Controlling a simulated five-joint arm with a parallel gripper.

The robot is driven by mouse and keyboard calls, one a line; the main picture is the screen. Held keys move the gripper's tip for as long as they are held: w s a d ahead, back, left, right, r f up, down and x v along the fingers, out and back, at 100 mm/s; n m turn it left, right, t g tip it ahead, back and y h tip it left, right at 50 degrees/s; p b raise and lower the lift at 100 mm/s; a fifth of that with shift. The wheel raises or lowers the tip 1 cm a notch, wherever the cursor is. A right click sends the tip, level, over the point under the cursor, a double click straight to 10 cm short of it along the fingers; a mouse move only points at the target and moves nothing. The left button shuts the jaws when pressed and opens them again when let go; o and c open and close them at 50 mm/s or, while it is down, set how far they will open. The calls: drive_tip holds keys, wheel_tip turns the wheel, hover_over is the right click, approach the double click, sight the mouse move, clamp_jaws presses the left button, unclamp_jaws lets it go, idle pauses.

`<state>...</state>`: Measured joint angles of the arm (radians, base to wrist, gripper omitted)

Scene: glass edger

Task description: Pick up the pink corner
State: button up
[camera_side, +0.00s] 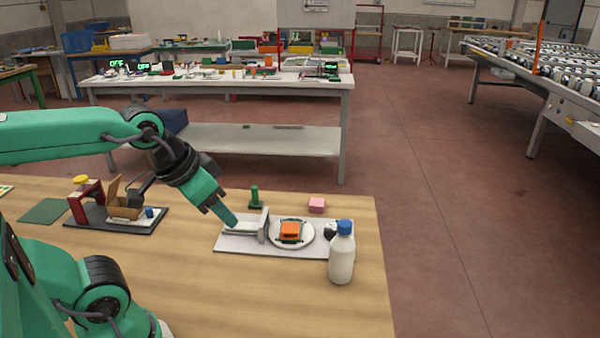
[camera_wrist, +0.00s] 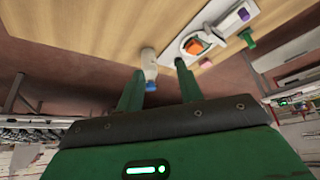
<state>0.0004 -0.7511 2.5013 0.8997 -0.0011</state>
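The pink corner (camera_side: 317,205) is a small pink block on the wooden table, just behind the white base plate (camera_side: 225,243), in the side view. In the wrist view a small pinkish patch (camera_wrist: 206,63) shows right of the right finger; it is too small to tell its shape. My gripper (camera_side: 224,213) is up and left of the pink corner in the side view, over the left part of the plate and apart from the corner. In the wrist view its two green fingers (camera_wrist: 158,69) stand apart with nothing held between them.
An orange piece (camera_side: 291,230) sits on a round white disc on the plate. A white bottle with a blue cap (camera_side: 341,258) stands at the plate's right front. A green peg (camera_side: 255,198) stands behind the plate. A dark tray (camera_side: 115,218) with parts lies left.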

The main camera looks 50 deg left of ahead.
drive_tip(key=shift+o, duration=0.2)
drive_tip(key=o, duration=0.6)
drive_tip(key=shift+o, duration=0.2)
drive_tip(key=shift+w, duration=0.1)
